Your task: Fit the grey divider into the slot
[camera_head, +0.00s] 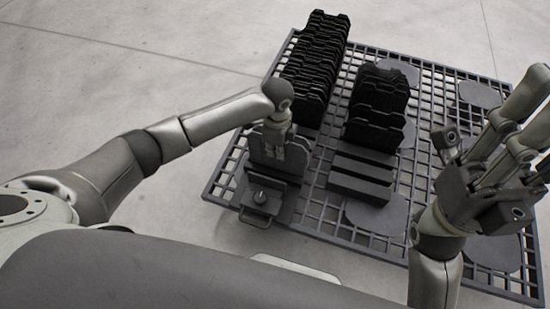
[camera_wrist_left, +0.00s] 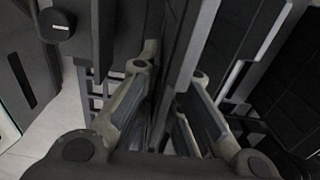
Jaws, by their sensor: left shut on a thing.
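My left gripper (camera_head: 272,154) is shut on the grey divider (camera_head: 259,146), an upright plate at the left side of the grid table. In the left wrist view the fingers of my left gripper (camera_wrist_left: 168,100) close around thin upright plates seen nearly edge-on; the held divider (camera_wrist_left: 165,62) is among them. The slot is hidden beneath the gripper and plate, so I cannot tell whether the divider's lower edge is in it. My right gripper (camera_head: 492,165) is at the right, fingers spread and empty.
A grey grid table (camera_head: 425,85) fills the middle. A row of black dividers (camera_head: 315,60) stands just behind my left gripper. A second black rack (camera_head: 378,105) stands to its right, with low empty bars (camera_head: 360,178) in front. A small knobbed block (camera_head: 262,200) sits before the divider.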

